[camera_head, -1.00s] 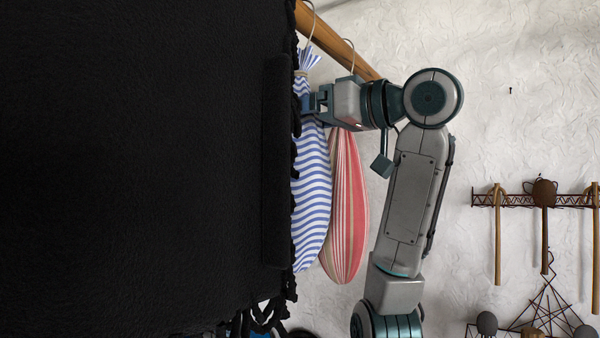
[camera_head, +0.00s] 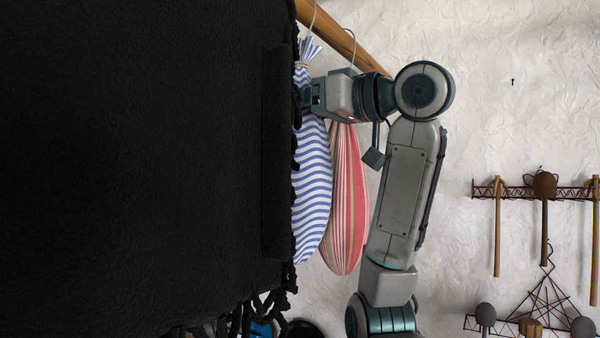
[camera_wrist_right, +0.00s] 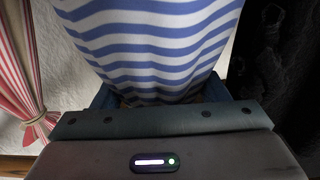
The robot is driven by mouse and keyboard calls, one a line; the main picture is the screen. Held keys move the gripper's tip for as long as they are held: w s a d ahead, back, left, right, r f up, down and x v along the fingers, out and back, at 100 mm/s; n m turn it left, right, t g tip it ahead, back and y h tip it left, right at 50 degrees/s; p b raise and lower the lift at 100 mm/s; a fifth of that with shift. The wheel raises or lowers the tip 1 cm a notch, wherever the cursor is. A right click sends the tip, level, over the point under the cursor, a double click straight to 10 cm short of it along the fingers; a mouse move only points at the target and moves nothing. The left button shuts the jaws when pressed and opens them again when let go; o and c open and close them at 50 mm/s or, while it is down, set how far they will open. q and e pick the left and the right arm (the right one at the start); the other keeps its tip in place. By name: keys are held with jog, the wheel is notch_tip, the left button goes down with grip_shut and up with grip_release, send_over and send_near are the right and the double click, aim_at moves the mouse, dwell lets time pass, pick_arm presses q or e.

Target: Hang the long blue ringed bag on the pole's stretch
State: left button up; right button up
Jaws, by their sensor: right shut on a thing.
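The long blue-and-white wavy-striped bag (camera_head: 312,185) hangs upright with its tied neck (camera_head: 303,64) at the top. A thin grey loop (camera_head: 313,14) rises above it in front of or at the wooden pole (camera_head: 345,42); I cannot tell whether it goes around the pole. My right gripper (camera_head: 312,93) is shut on the bag just below its neck. In the right wrist view the striped cloth (camera_wrist_right: 155,45) fills the space between the fingers of my right gripper (camera_wrist_right: 160,96). My left gripper is not in view. The bag's left side is hidden.
A huge black fringed surface (camera_head: 140,160) blocks the left half of the head view. A red-striped bag (camera_head: 348,205) hangs just behind and right of the blue one, below a grey hook (camera_head: 350,48). Racks with tools (camera_head: 545,190) are on the right wall.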

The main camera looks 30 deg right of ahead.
aim_at(308, 85)
jog(key=shift+w+d+r+p, duration=0.1)
jog(key=shift+w+r+p, duration=0.05)
jog(key=shift+r+p, duration=1.05)
jog(key=shift+r, duration=0.3)
jog(key=shift+r+p, duration=0.3)
jog(key=shift+r, duration=0.05)
jog(key=shift+s, duration=0.2)
jog(key=shift+s+d, duration=0.15)
jog(key=shift+s, duration=0.15)
jog(key=shift+b+v, duration=1.25)
jog(key=shift+v, duration=1.85)
jog(key=shift+f, duration=0.1)
